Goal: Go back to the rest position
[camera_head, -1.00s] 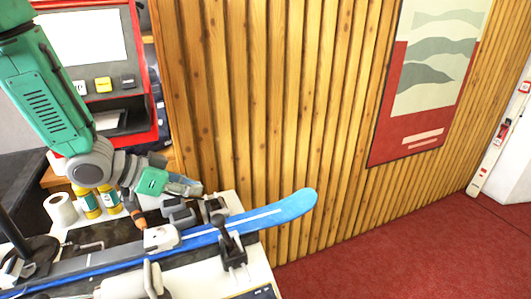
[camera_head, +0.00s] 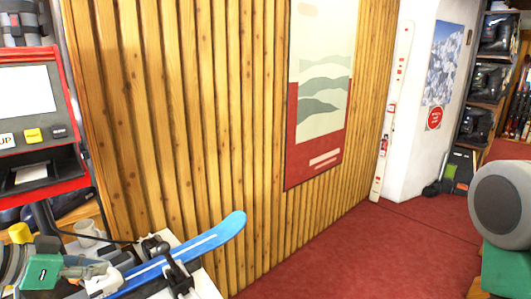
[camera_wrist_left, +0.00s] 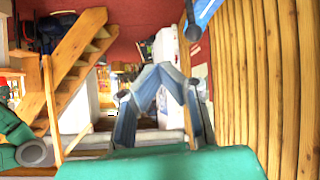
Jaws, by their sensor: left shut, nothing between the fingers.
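My left gripper (camera_head: 88,270) is at the lower left of the head view, low over the bench beside the blue ski (camera_head: 205,240). Its fingers are shut and empty. In the left wrist view, the blue-grey fingers (camera_wrist_left: 159,70) meet at the tips with nothing between them. The ski lies on the bench with its tip pointing up and right; part of something blue, likely the ski, shows at the top of the wrist view (camera_wrist_left: 205,12). A grey and green part of my right arm shows at the right edge of the head view. My right gripper is not in view.
A ribbed wooden wall (camera_head: 190,120) with a poster (camera_head: 320,100) stands behind the bench. A red-framed machine (camera_head: 30,120) stands at the left. Red carpet (camera_head: 350,250) is clear at the right. Wooden stairs (camera_wrist_left: 75,50) show in the wrist view.

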